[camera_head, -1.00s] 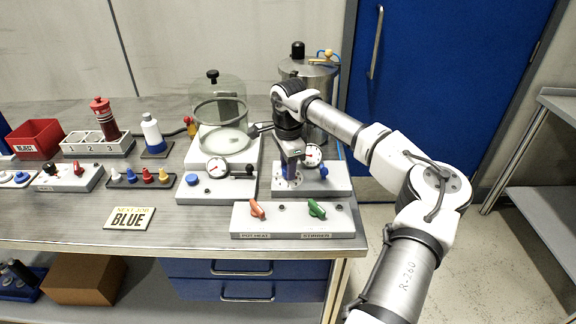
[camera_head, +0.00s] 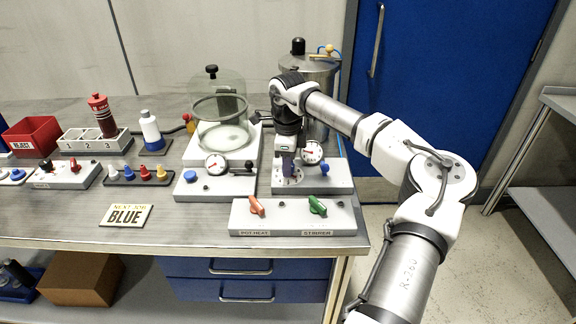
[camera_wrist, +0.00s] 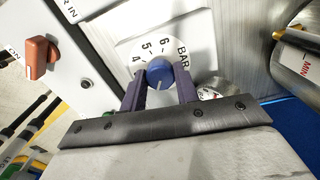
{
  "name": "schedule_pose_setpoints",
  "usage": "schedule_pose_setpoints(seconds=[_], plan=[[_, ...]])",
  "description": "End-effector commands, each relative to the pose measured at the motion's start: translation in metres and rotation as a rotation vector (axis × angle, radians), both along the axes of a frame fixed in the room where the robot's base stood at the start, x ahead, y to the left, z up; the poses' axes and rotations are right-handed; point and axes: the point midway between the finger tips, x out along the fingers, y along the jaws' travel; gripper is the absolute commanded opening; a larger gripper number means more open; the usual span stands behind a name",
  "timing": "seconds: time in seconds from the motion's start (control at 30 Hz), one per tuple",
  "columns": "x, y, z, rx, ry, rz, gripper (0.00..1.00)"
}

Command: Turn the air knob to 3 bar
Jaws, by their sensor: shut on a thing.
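The air knob (camera_wrist: 159,73) is a round blue knob on a white dial (camera_wrist: 152,50) marked BAR. The figures 4, 5 and 6 show; the lower dial is hidden by my gripper. A pale line on the knob points toward my gripper's side; I cannot read its setting. My gripper (camera_wrist: 160,80) has its two purple fingers shut on the knob from either side. In the head view my gripper (camera_head: 288,172) reaches down onto the left part of the white pump panel (camera_head: 340,177). A pressure gauge (camera_head: 312,152) with a red needle stands beside it; its value is too small to read.
Another blue knob (camera_head: 324,168) sits right of the gauge. In front is a panel with an orange knob (camera_head: 256,206) and a green knob (camera_head: 317,205). A glass bell jar (camera_head: 220,115) stands to the left, and a metal drum (camera_head: 318,75) stands behind my wrist.

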Motion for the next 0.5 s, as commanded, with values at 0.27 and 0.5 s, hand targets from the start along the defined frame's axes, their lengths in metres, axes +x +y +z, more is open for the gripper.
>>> schedule_pose_setpoints(seconds=[0.27,0.5], plan=[[0.0005,-0.0004,-0.0008,-0.002,-0.002,-0.262,0.08],[0.0007,-0.0006,-0.0007,-0.003,-0.003,-0.490,0.08]])
